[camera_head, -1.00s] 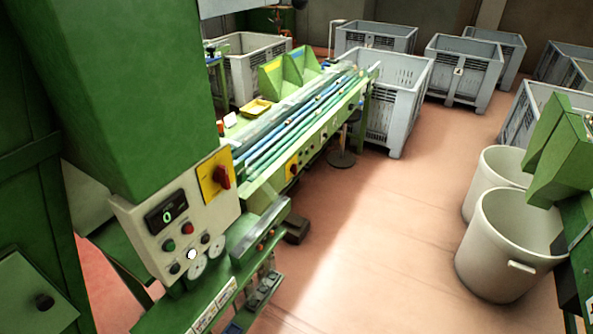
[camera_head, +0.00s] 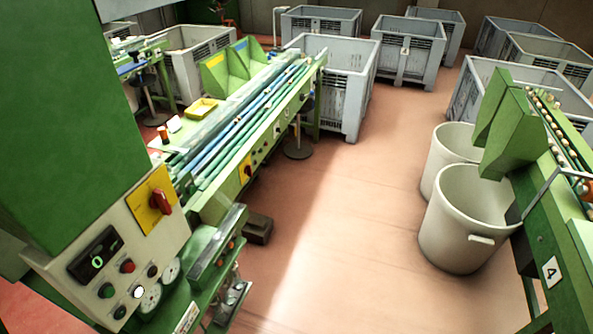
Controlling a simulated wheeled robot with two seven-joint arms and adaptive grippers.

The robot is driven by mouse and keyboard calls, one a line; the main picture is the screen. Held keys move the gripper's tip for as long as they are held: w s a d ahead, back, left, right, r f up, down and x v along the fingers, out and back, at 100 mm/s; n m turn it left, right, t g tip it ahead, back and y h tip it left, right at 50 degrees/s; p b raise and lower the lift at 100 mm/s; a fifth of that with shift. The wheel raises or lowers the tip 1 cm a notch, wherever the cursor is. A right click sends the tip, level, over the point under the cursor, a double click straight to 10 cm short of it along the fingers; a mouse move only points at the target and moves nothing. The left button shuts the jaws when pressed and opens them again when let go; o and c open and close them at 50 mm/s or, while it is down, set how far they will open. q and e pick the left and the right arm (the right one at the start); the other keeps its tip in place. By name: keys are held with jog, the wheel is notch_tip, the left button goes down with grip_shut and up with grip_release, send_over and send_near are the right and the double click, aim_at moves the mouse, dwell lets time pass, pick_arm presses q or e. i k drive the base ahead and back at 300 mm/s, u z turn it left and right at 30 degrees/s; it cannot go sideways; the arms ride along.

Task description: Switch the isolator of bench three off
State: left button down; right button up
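A red rotary isolator handle (camera_head: 160,201) on a yellow plate (camera_head: 147,212) sits on the cream control panel (camera_head: 85,262) of the near green machine at the left. The handle looks roughly upright, a little tilted. The panel's display (camera_head: 97,258) shows a green 0. A second, smaller red switch on a yellow plate (camera_head: 246,170) is on the front side of the long green bench (camera_head: 285,112) with blue and green belts. No number 3 can be read on either. Neither of my grippers is in view.
A green bench (camera_head: 578,262) marked 4 stands at the right edge. Two cream bins (camera_head: 463,228) stand beside it. Grey crates (camera_head: 345,98) line the back, and a stool (camera_head: 298,145) stands by the long bench. The reddish floor (camera_head: 345,240) between is open.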

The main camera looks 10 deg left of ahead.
aim_at(247, 169)
jog(key=z, duration=0.8)
jog(key=i, duration=1.35)
jog(key=u, duration=0.65)
jog(key=i, duration=0.55)
jog(key=u, duration=0.55)
